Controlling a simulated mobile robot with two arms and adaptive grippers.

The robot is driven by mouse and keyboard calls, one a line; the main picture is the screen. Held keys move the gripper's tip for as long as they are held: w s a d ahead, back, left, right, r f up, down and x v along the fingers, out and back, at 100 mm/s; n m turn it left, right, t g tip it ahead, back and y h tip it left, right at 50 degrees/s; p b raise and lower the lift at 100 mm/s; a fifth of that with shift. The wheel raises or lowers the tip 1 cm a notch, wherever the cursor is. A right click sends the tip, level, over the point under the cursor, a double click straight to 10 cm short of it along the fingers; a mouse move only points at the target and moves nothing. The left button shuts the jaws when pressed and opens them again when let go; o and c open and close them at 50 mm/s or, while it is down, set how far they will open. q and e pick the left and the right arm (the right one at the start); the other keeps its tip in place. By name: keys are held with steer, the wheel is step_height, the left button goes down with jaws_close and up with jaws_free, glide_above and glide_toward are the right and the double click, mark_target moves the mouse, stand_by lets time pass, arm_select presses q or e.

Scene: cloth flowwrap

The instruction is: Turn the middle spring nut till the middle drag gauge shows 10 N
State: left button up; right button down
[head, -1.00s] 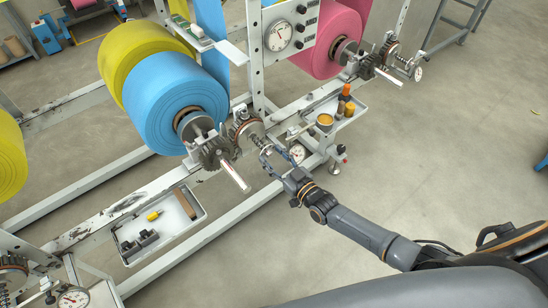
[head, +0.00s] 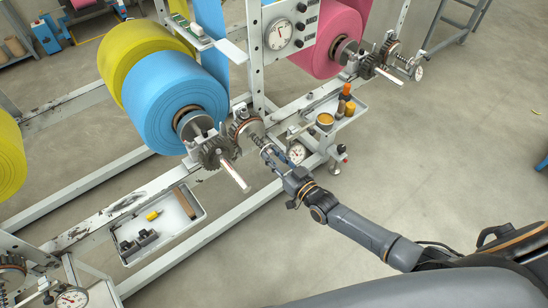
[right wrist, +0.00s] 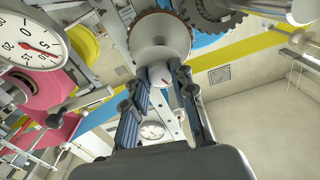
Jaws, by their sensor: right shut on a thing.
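My right gripper (head: 268,153) is at the outer end of the middle spring shaft, in front of the blue roll. In the right wrist view its two fingers (right wrist: 160,95) are shut on the middle spring nut (right wrist: 160,77), a pale round part with a red mark. In the head view the fingers mostly hide the nut. The middle drag gauge (head: 296,153) is just right of the gripper. It appears large and upside down in the right wrist view (right wrist: 30,38), with a red needle; I cannot read its value surely. My left gripper is not in view.
A toothed gear (head: 217,152) and a bare shaft end (head: 235,176) are left of the gripper. A small tray (head: 347,118) with orange bottles is to the right. A tool tray (head: 160,252) hangs lower left. Open floor lies right.

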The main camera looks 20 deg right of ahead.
steer(key=shift+m+b, duration=0.5)
steer(key=shift+m, duration=1.3)
steer(key=c, duration=1.1)
jaws_free()
steer(key=shift+s+d+f, duration=0.1)
steer(key=shift+s+d, duration=0.05)
steer(key=shift+s, duration=0.05)
steer(key=v, duration=1.1)
steer(key=shift+s, duration=0.3)
